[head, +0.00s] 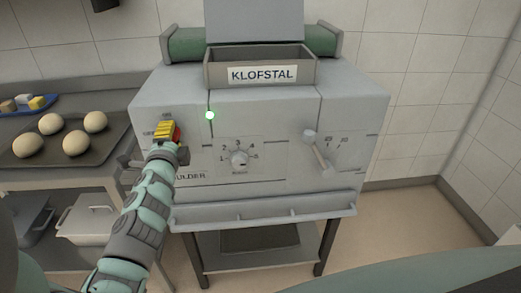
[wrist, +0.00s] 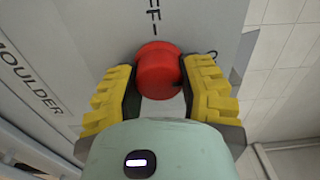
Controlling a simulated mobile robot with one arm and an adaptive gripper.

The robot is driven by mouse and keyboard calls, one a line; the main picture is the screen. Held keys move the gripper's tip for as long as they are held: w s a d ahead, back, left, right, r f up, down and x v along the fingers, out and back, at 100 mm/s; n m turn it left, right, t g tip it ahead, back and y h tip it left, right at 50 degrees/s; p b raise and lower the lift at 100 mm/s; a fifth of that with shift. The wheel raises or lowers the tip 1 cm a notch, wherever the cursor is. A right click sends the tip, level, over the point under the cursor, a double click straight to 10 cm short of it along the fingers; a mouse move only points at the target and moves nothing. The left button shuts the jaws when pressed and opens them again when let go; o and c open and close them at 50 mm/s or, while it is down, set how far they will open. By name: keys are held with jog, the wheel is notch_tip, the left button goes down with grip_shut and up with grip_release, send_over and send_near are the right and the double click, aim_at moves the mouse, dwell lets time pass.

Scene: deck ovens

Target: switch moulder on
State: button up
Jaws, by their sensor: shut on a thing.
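The moulder (head: 275,113) is a grey machine with a green lamp (head: 209,115) glowing on its front. Its red round knob (wrist: 159,71) sits on the left of the front panel, and a sliver of it (head: 177,134) shows past my gripper in the head view. My gripper (head: 166,131) has its yellow-padded fingers on both sides of the knob, shut on it, as the wrist view also shows (wrist: 160,82). Part of a label ending in "FF" shows above the knob. The rest of the label is hidden.
A numbered dial (head: 239,158) and a lever (head: 316,151) are on the same panel. A ledge (head: 265,210) juts out below. At left, a tray (head: 60,160) of dough balls stands on a shelf unit. Floor is clear at right.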

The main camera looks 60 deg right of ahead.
jog(key=shift+s+f+m, duration=0.1)
jog(key=shift+m, duration=0.4)
jog(key=o, duration=1.2)
jog(key=shift+d, duration=0.1)
jog(key=shift+v, duration=6)
